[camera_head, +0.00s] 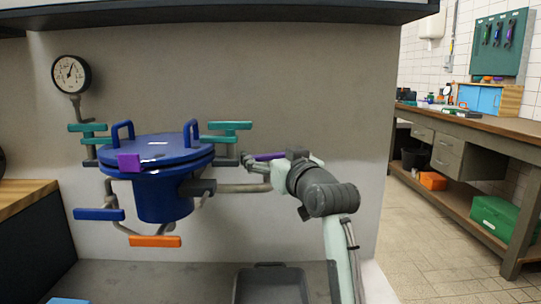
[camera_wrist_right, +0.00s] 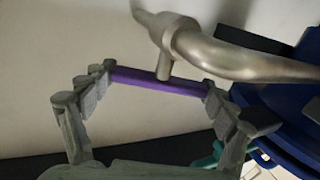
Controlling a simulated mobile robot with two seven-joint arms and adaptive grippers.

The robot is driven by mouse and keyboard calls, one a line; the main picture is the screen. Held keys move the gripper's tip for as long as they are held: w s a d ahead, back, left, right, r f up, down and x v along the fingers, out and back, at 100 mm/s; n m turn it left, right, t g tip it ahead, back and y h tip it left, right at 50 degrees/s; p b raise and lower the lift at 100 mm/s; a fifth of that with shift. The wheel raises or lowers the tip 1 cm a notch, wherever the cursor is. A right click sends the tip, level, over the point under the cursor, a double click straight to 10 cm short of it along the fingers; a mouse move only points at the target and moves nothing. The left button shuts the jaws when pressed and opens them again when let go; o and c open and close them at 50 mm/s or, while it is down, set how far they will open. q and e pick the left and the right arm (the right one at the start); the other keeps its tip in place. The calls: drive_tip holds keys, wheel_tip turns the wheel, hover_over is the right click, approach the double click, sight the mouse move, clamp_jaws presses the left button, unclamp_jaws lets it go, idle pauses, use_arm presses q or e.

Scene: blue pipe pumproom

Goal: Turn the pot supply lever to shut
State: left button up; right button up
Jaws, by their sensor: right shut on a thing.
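The blue lidded pot (camera_head: 160,155) stands left of centre in the head view, with pipes and several coloured levers around it. My right gripper (camera_head: 274,160) is at the pipe to the right of the pot. It is shut on a purple lever handle (camera_head: 267,156). In the right wrist view the purple handle (camera_wrist_right: 155,80) lies between my fingertips, one at each end of it. A short metal stem (camera_wrist_right: 166,66) joins the handle to the pipe (camera_wrist_right: 225,58). No label shows which lever is the pot supply one. My left gripper is out of view.
Teal levers (camera_head: 223,126) (camera_head: 88,127), a blue lever (camera_head: 99,214) and an orange lever (camera_head: 155,241) surround the pot. A gauge (camera_head: 70,74) is on the wall at the left. A dark bin (camera_head: 270,285) stands below my arm. A workbench (camera_head: 470,124) is at the right.

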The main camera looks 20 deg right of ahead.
drive_tip(key=o, duration=1)
drive_tip(key=shift+f, duration=0.1)
